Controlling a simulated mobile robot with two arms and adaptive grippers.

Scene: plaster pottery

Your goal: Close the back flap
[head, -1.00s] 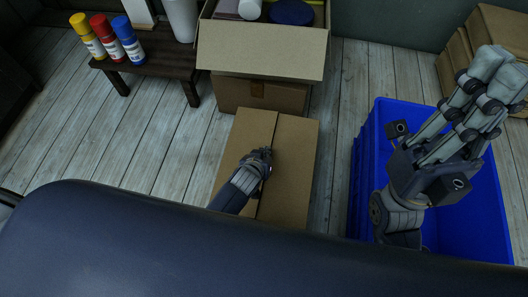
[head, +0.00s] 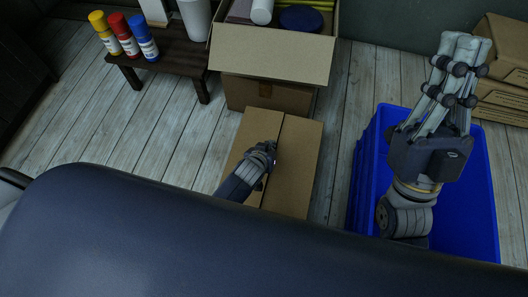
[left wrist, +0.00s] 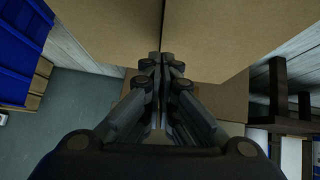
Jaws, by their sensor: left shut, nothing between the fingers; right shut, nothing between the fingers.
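A low cardboard box (head: 301,150) lies on the floor in front of me, its two long top flaps lying flat with a seam between them. Behind it stands an open cardboard box (head: 262,95) with a wide flap (head: 270,55) folded outward on my side. My left gripper (head: 270,150) is shut and empty, over the low box's top near the seam. In the left wrist view its fingers (left wrist: 160,65) are together at the seam between two cardboard panels (left wrist: 215,35); contact is unclear. My right gripper (head: 462,45) is shut and empty, pointing up above a blue crate.
The blue crate (head: 362,185) stands right of the low box. Spray cans (head: 123,38) and a white cylinder (head: 196,18) stand on a dark low table (head: 178,58) at the back left. Cardboard boxes (head: 500,75) sit at the far right. Floor at left is clear.

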